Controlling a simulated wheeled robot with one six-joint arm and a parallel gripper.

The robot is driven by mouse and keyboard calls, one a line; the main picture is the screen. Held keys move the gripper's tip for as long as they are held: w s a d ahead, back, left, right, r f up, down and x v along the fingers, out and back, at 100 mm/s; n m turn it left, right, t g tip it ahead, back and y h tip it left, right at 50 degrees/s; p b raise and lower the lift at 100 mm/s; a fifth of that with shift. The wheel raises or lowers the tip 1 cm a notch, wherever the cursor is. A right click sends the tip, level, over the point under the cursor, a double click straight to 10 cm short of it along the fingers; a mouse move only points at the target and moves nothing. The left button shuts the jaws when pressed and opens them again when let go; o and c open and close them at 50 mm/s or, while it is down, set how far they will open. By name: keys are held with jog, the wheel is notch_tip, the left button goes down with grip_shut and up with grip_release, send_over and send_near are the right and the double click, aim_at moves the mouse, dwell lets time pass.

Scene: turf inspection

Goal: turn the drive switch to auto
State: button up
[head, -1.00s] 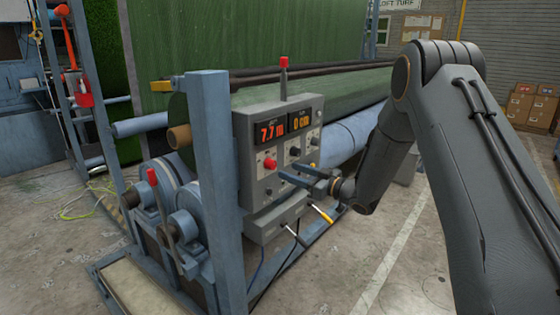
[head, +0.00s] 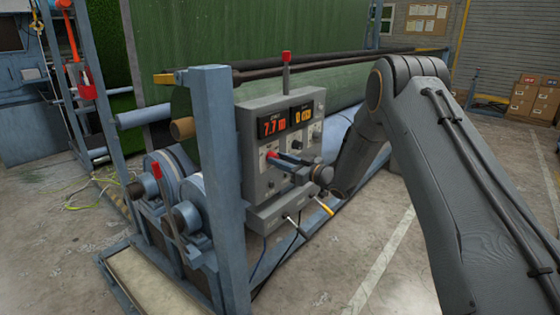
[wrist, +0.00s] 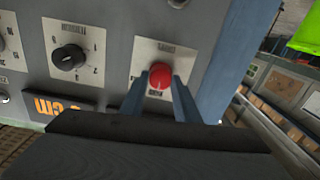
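The red switch knob (wrist: 160,78) sits on a pale label plate on the grey control panel (head: 256,112); the plate's lettering is upside down and too small to read surely in the wrist view. My gripper (wrist: 160,88) has its two blue fingers on either side of the knob, with narrow gaps that suggest it is open around it. In the head view my gripper (head: 284,160) reaches the panel from the right, and its fingers partly cover the knob. Whether the tips touch the knob is not clear.
A black dial (wrist: 68,58) is beside the red knob. The panel has lit displays (head: 272,126), a red-capped post (head: 286,58) above and a yellow-handled lever (head: 325,208) below. A blue post (head: 215,170) stands left. Open floor (head: 395,250) lies in front.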

jog(key=c, duration=0.4)
jog(key=m+b, duration=0.3)
jog(key=m, duration=0.8)
jog(key=shift+w+d+f+m, duration=0.1)
jog(key=shift+m, duration=0.3)
dwell(0.4)
jog(key=o, duration=1.1)
jog(key=shift+c, duration=0.2)
jog(key=shift+d+b, duration=0.1)
jog(key=shift+b, duration=0.2)
